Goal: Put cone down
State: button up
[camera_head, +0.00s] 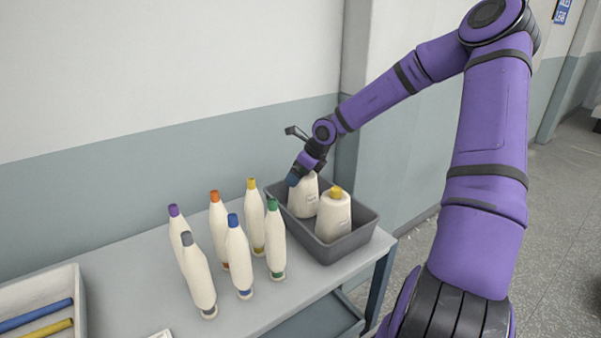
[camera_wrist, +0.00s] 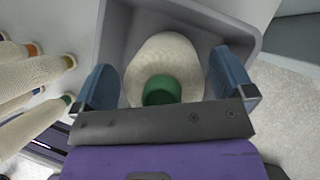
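A cream cone (camera_head: 303,197) with a green top stands in the grey bin (camera_head: 328,253), in its back left part. Its green top shows in the wrist view, and the cone body (camera_wrist: 165,60) is below it. My gripper (camera_head: 300,172) is over this cone, pointing down. In the wrist view my gripper (camera_wrist: 165,85) has its two blue fingers spread, one on each side of the cone, with gaps beside the green top. The cone's base is hidden by the bin wall. A second cream cone (camera_head: 333,216) with a yellow top stands in the bin in front of it.
Several slim cream bobbins, such as the blue-topped one (camera_head: 238,256), stand on the grey table (camera_head: 140,275) left of the bin. A white tray (camera_head: 70,280) with blue and yellow rods is at the far left. The wall is close behind.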

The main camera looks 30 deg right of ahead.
jog(key=shift+r, duration=0.1)
jog(key=v, duration=1.2)
jog(key=a+n, duration=0.1)
jog(key=w+a+n+h, duration=0.1)
jog(key=w+a+n+t+h, duration=0.1)
jog(key=shift+w+a+f+n, duration=0.25)
jog(key=shift+a+f+n, duration=0.05)
jog(key=shift+a+f, duration=0.05)
jog(key=s+a+r+n+t, duration=0.1)
jog(key=s+a+r+n, duration=0.1)
jog(key=a+r+n, duration=0.45)
jog(key=s+a+r+n+t, duration=0.1)
jog(key=s+a+r+n, duration=0.2)
jog(key=a+n, duration=0.6)
jog(key=s+a+r+n+g, duration=0.1)
jog(key=s+a+r+n, duration=0.2)
jog(key=s, duration=0.4)
jog(key=s+a+r+n+g, duration=0.1)
jog(key=s+r+n, duration=0.1)
jog(key=s+n, duration=0.45)
jog(key=s+d+r, duration=0.1)
jog(key=s+d, duration=0.1)
jog(key=s, duration=0.5)
jog(key=s+d+n+g+h, duration=0.1)
jog(key=s+d, duration=0.2)
jog(key=s, duration=0.4)
jog(key=shift+s+d+r, duration=0.25)
jog(key=shift+r, duration=0.15)
